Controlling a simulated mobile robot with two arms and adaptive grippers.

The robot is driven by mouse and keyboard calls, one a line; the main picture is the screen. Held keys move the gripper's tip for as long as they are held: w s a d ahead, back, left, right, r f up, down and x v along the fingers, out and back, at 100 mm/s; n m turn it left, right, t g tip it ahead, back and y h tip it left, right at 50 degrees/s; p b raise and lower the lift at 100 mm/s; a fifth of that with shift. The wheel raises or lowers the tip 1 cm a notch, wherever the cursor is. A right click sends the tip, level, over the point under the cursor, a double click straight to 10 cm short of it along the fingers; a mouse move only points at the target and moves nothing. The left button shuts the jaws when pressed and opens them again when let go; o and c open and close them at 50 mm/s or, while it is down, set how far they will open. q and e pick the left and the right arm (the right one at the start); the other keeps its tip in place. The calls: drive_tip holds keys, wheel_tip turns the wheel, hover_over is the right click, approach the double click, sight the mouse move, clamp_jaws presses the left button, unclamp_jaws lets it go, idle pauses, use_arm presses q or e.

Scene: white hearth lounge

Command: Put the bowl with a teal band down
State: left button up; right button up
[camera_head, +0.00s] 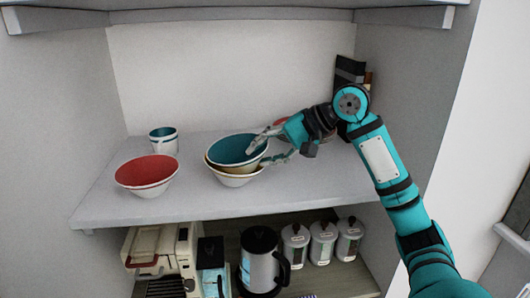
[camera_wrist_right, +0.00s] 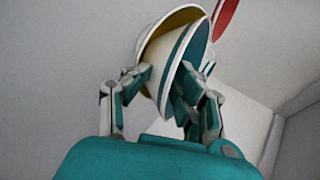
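The bowl with a teal band (camera_head: 233,147) is white outside and teal inside. It sits nested in a yellow-lined bowl (camera_head: 234,180) on the white shelf. My right gripper (camera_head: 264,152) straddles its right rim, one finger inside and one outside. In the right wrist view my gripper (camera_wrist_right: 163,80) has its fingertips close together on both sides of the wall of the teal-banded bowl (camera_wrist_right: 172,60), seemingly shut on it. The yellow-lined bowl (camera_wrist_right: 165,28) shows right behind it there. My left gripper is not in view.
A red-lined bowl (camera_head: 147,173) and a teal-rimmed cup (camera_head: 163,141) stand to the left. Another red bowl (camera_head: 281,124) is partly hidden behind my right gripper. Dark upright items (camera_head: 347,72) stand at back right. The shelf front (camera_head: 290,198) is clear; appliances and canisters stand below.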

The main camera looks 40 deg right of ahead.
drive_tip(key=shift+r+p, duration=0.3)
drive_tip(key=shift+r, duration=0.2)
drive_tip(key=shift+s+d+r, duration=0.15)
drive_tip(key=shift+d+r, duration=0.05)
drive_tip(key=shift+r, duration=0.05)
drive_tip(key=b+v, duration=0.2)
drive_tip(key=v, duration=0.9)
drive_tip(key=shift+s+b, duration=0.2)
drive_tip(key=shift+b, duration=0.15)
drive_tip(key=shift+r, duration=0.1)
